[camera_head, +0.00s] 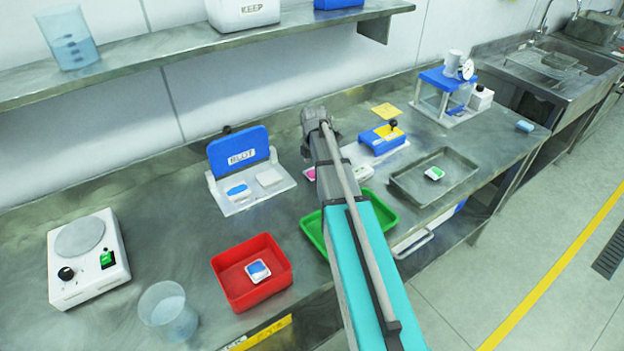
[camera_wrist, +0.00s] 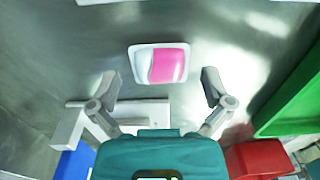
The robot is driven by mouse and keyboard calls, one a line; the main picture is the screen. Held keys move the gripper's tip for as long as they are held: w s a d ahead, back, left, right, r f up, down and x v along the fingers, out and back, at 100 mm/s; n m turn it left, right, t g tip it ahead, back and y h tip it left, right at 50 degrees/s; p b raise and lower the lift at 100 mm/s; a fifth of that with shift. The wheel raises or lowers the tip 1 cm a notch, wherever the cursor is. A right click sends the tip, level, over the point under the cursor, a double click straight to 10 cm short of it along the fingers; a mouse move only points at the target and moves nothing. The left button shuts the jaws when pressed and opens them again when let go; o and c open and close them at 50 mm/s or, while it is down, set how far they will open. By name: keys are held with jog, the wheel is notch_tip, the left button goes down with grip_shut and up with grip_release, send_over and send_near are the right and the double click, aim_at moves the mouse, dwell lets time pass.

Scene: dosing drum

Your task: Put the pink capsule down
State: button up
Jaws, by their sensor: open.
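The pink capsule (camera_wrist: 170,65) is a small white-rimmed piece, half pink and half whitish. In the wrist view it lies flat on the bare metal bench, a little beyond my fingertips. My gripper (camera_wrist: 161,90) is open, one finger on each side below the capsule, with nothing visible between the tips. The fingers look apart from the capsule; the height gap is hard to judge. In the head view only a bit of pink (camera_head: 311,174) shows left of my arm, which hides the rest and the gripper's fingers.
A green tray (camera_head: 310,230) lies close by, partly behind my arm. A red tray (camera_head: 222,290) holds a blue-and-white capsule. A blue-lidded stand (camera_head: 238,150) is on the left, a blue press (camera_head: 382,138) on the right. A grey metal tray (camera_head: 405,185) holds a green-and-white capsule.

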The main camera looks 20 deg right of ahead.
jog(key=shift+f+b, duration=0.55)
jog(key=shift+f, duration=0.25)
jog(key=shift+c, duration=0.3)
jog(key=c, duration=0.8)
jog(key=shift+r, duration=0.15)
notch_tip(320, 180, up, 3)
jog(key=p, duration=0.3)
jog(key=s+a+r+p, duration=0.2)
jog(key=s+r+p, duration=0.1)
jog(key=s, duration=0.1)
jog(key=s+a+r+p, duration=0.2)
jog(key=s+r+p, duration=0.1)
jog(key=s, duration=0.1)
jog(key=s+a+r+p, duration=0.2)
jog(key=s+r+p, duration=0.1)
jog(key=s+p, duration=0.1)
jog(key=shift+s+a+r, duration=0.1)
jog(key=shift+s+r, duration=0.2)
jog(key=shift+r, duration=0.1)
